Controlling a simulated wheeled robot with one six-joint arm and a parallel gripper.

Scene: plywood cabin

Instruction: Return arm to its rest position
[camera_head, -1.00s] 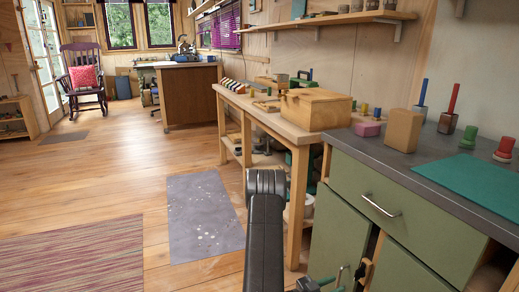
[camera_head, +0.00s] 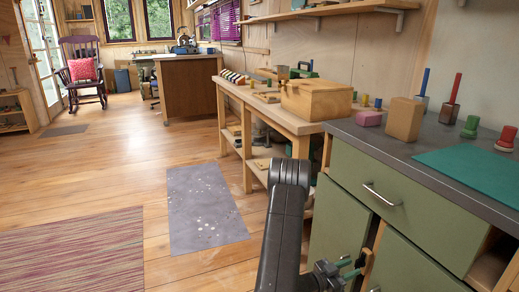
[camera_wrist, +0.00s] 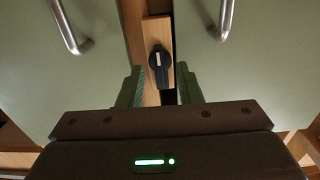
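My arm reaches forward from the bottom of the head view, its dark elbow at the middle right. My gripper (camera_head: 350,268) is at the front of the green cabinet, low by the doors. In the wrist view my gripper (camera_wrist: 158,88) has its two green fingers apart with nothing held between them. A black knob with a white mark (camera_wrist: 158,62) is on a wooden strip between the doors, seen in the gap beyond the fingertips. I cannot tell how far the knob is from the fingers.
The green cabinet (camera_head: 345,215) has a drawer handle (camera_head: 382,195) and a grey top holding a wooden block (camera_head: 404,119) and a teal mat (camera_head: 470,172). Metal door handles (camera_wrist: 68,28) flank the knob. A wooden workbench (camera_head: 290,122) stands beyond. The floor at left is open, with rugs (camera_head: 70,250).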

